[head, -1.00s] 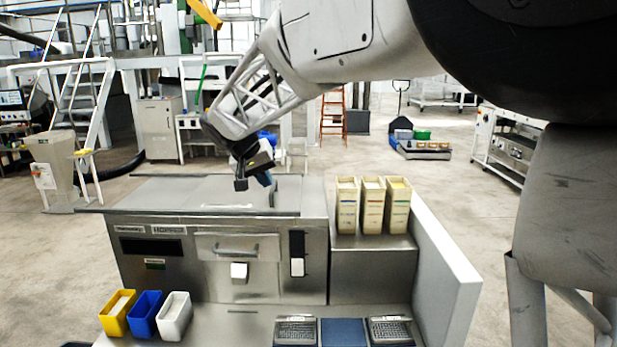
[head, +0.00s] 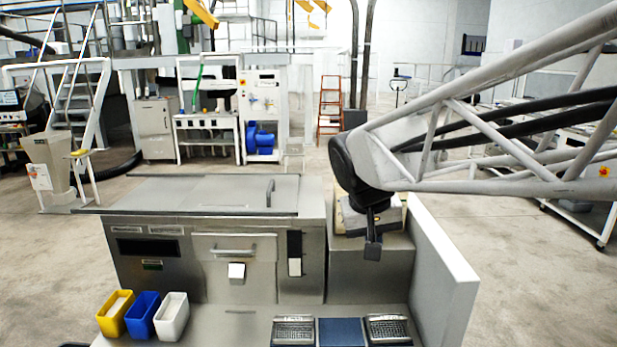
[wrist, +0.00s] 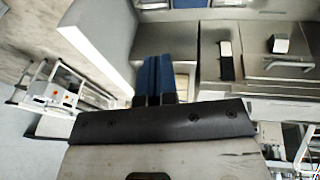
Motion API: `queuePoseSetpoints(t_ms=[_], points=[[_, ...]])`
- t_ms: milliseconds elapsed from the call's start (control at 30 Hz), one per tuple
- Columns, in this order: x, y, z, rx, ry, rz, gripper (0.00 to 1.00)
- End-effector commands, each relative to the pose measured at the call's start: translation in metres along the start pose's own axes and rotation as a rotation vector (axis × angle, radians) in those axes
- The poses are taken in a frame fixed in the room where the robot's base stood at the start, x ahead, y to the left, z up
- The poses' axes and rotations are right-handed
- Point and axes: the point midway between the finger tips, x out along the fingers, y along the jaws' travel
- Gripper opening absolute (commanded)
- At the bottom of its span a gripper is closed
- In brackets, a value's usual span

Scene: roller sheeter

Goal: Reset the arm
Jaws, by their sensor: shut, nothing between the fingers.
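My gripper (head: 373,247) hangs at the right in the head view, in front of the raised metal block (head: 345,262) on the machine's right side. Its fingers point down and are shut with nothing between them. In the wrist view the two finger pads (wrist: 154,80) lie side by side. The arm comes in from the right edge.
The sheeter (head: 215,262) has a flat top (head: 190,195) with an upright handle (head: 270,192). Yellow (head: 115,314), blue (head: 143,315) and white (head: 171,317) bins stand front left. Two scales (head: 294,331) (head: 388,330) flank a blue pad (head: 342,332). A white side wall (head: 445,262) bounds the right.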

Motion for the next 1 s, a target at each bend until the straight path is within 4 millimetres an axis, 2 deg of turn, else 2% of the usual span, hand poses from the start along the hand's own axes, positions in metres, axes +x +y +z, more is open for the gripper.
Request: queuePoseSetpoints(t_ms=[33,300,600,800,1000], points=[[0.002,0.008,0.016,0.008,-0.002,-0.01,0.0],[0.018,0.034,0.093,0.032,-0.012,-0.069,0.0],[0.039,0.048,0.172,0.06,-0.008,-0.129,0.0],[0.05,0.05,0.202,0.071,-0.003,-0.153,0.0],[0.053,0.049,0.21,0.073,-0.003,-0.159,0.0]])
